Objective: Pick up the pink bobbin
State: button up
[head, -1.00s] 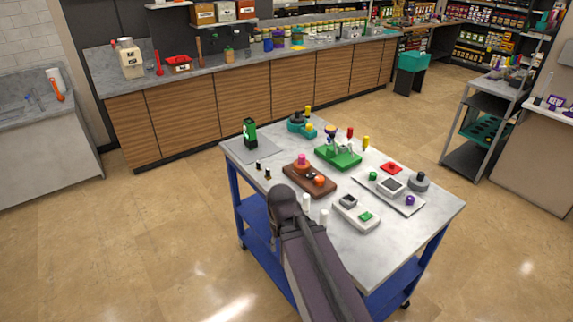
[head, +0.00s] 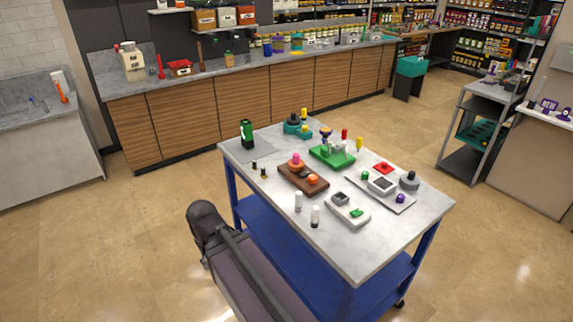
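The pink bobbin (head: 296,157) is a small pink piece on top of an orange round part, at the back left of a brown board (head: 316,189) on the cart. It is too small to make out its exact shape. A second orange knob (head: 312,179) sits on the same board, nearer the front. My arm shows at the lower left, beside the cart and apart from the bobbin. My gripper itself cannot be seen.
The grey-topped blue cart (head: 365,250) also bears a green fixture (head: 332,155), a teal base (head: 298,127), a grey tray (head: 396,204), a light grey block (head: 347,210) and two white cylinders, one at the front (head: 315,216). Its front right corner is clear.

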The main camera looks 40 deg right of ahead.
aim_at(295, 164)
jog(key=u, duration=0.15)
jog(key=k, duration=1.25)
jog(key=z, duration=0.9)
jog(key=i, duration=1)
